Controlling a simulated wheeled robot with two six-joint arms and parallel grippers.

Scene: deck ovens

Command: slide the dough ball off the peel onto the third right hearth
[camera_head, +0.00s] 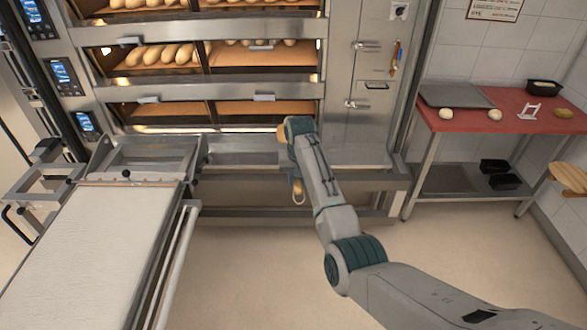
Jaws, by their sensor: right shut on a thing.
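My right arm reaches in from the lower right, and its right gripper (297,182) is at the front of the oven, below the lowest open deck. The jaws are small and partly hidden by the wrist. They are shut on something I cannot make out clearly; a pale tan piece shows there. The third right hearth (265,108) looks open and empty, up and left of the gripper. I cannot make out the peel, nor a dough ball on one. Two pale dough balls (446,113) (495,115) lie on the red table. My left gripper is out of view.
A loader with a white belt (90,245) stands at the left, its rails reaching the oven front. Loaves (160,54) fill the left hearth one deck up. The red-topped table (470,122) stands at the right. The floor (260,270) between is clear.

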